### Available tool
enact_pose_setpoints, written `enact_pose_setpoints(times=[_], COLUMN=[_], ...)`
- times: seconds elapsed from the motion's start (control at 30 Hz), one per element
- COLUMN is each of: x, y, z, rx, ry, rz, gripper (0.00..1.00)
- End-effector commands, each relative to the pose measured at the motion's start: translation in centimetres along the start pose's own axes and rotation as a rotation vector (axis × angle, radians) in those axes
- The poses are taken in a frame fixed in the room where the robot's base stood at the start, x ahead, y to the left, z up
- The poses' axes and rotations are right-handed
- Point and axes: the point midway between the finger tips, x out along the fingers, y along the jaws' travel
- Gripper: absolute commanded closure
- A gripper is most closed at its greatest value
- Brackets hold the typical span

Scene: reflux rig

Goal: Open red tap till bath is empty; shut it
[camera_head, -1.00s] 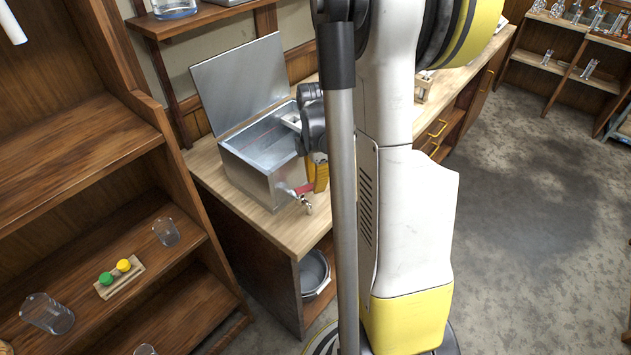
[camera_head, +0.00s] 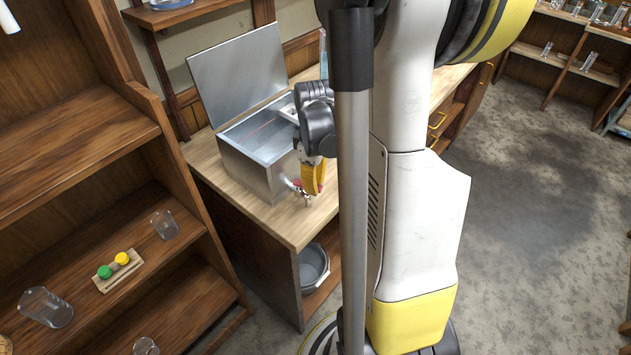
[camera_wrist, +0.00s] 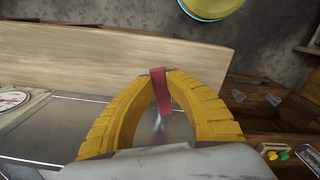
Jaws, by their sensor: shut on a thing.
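The metal bath (camera_head: 247,178) stands on the wooden bench with its lid (camera_head: 238,72) raised at the back. Its tap (camera_head: 306,200) sticks out low at the front right corner. The red tap handle (camera_wrist: 161,92) lies between the two yellow fingertips of my gripper (camera_wrist: 160,76) in the wrist view, and the gripper is shut on it. In the head view my gripper (camera_head: 313,178) is over the tap, and only a bit of red shows. I cannot tell the water level or whether water runs from the spout.
A grey bucket (camera_head: 313,266) sits on the shelf below the bench, beneath the tap side. A wooden shelf unit at the left holds glass beakers (camera_head: 46,307) and a rack (camera_head: 118,272) with green and yellow caps. The bench top (camera_head: 270,220) before the bath is clear.

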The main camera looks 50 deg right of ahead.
Motion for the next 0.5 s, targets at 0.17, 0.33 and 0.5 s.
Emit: enact_pose_setpoints(times=[0.17, 0.33, 0.5], x=[0.08, 0.08, 0.08], y=[-0.33, -0.42, -0.44], z=[0.05, 0.04, 0.04], rx=[0.053, 0.075, 0.080], ry=[-0.001, -0.002, -0.002], rz=[-0.001, -0.001, -0.001], gripper=[1.00, 1.00, 1.00])
